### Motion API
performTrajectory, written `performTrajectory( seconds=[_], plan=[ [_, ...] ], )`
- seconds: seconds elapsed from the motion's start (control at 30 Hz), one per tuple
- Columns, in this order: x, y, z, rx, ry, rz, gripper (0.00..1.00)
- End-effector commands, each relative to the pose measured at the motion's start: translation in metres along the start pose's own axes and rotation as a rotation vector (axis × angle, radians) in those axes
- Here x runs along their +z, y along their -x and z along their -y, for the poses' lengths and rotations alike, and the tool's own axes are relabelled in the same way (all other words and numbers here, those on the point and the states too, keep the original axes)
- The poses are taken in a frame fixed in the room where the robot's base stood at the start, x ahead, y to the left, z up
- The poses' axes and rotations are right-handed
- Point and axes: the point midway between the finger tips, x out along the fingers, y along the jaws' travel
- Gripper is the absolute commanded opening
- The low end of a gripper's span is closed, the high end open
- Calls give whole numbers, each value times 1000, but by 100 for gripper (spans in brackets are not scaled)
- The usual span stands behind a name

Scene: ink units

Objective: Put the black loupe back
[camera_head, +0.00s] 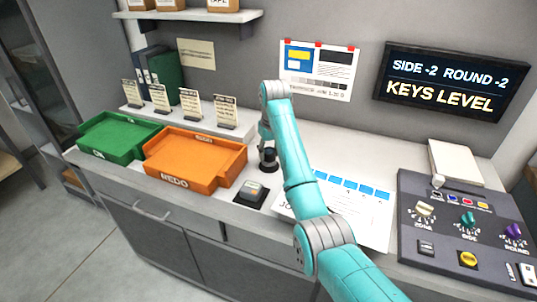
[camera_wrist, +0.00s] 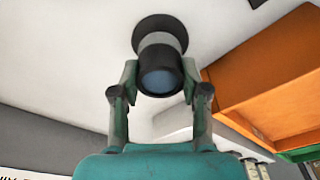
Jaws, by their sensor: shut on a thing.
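The black loupe (camera_wrist: 160,38) shows in the wrist view, with a wide black rim, a pale grey band and a bluish lens at the near end. My gripper (camera_wrist: 160,82) is shut on the loupe's near end, one finger on each side. In the head view the loupe (camera_head: 268,160) is a small dark shape at the end of my arm, upright on or just above the white counter, right of the orange tray. I cannot tell whether it touches the counter.
An orange REDO tray (camera_head: 178,182) and a green tray (camera_head: 105,154) stand to the left. A black pad with a grey block (camera_head: 252,193) lies in front. A control panel (camera_head: 470,262) is at right, and a sheet with blue squares (camera_head: 372,215) lies partly behind my arm.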

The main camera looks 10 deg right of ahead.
Motion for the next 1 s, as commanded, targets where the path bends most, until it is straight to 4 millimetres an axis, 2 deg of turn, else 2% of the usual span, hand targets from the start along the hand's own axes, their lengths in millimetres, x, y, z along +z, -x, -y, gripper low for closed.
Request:
performTrajectory(
  seconds=[0.1,0.47,0.5,0.57,0.87,1.0],
  plan=[
    [4,-13,-1,0,0,0,10],
    [5,-16,-1,0,0,-1,10],
    [4,-16,-1,0,0,-1,55],
    [4,-16,-1,0,0,-1,70],
    [4,-15,-1,0,0,-1,70],
    [2,-7,0,0,0,-2,70]
  ],
)
